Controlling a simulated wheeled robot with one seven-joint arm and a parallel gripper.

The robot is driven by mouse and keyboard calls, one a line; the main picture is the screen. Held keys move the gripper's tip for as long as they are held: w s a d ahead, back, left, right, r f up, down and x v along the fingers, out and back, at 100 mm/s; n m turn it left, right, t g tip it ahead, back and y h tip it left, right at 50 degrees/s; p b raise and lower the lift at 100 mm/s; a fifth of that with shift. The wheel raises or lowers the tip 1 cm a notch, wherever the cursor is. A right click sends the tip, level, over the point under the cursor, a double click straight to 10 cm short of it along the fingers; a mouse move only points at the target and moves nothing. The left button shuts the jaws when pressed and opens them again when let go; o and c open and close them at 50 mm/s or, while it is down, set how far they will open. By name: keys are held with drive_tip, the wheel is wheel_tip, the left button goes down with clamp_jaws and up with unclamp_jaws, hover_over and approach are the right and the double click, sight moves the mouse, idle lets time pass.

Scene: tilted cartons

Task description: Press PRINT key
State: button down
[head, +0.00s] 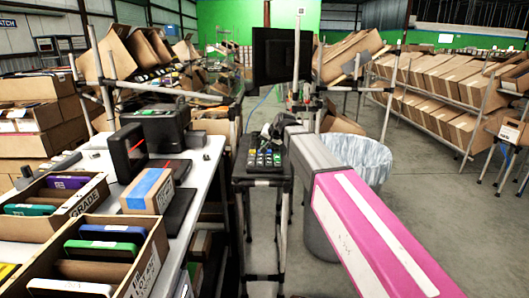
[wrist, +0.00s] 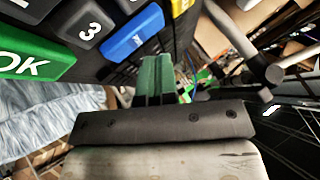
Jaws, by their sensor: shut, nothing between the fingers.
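The keypad (head: 264,160) sits on a small dark stand in the middle of the head view, with rows of grey, green, blue and yellow keys. In the wrist view the keypad (wrist: 92,70) fills the upper left, very close and tilted. There I see a green OK key (wrist: 25,57), a dark key marked 3 (wrist: 90,27) and a blue key (wrist: 134,34) with small white lettering too unclear to read surely. My gripper (wrist: 153,62) is shut and empty, its green fingertips just below the blue key. I cannot tell whether they touch it. In the head view it is small, above the keypad.
A clear-bagged bin (head: 357,158) stands right of the stand. At left, a white table (head: 207,165) holds a black printer (head: 158,127), a small carton (head: 148,190) and boxes of coloured cases. A dark monitor (head: 278,55) hangs behind the keypad. Open floor lies at right.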

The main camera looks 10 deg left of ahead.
drive_tip(key=shift+f, duration=0.1)
drive_tip(key=shift+f, duration=0.3)
drive_tip(key=shift+f, duration=0.4)
idle(0.7)
drive_tip(key=shift+r, duration=3.35)
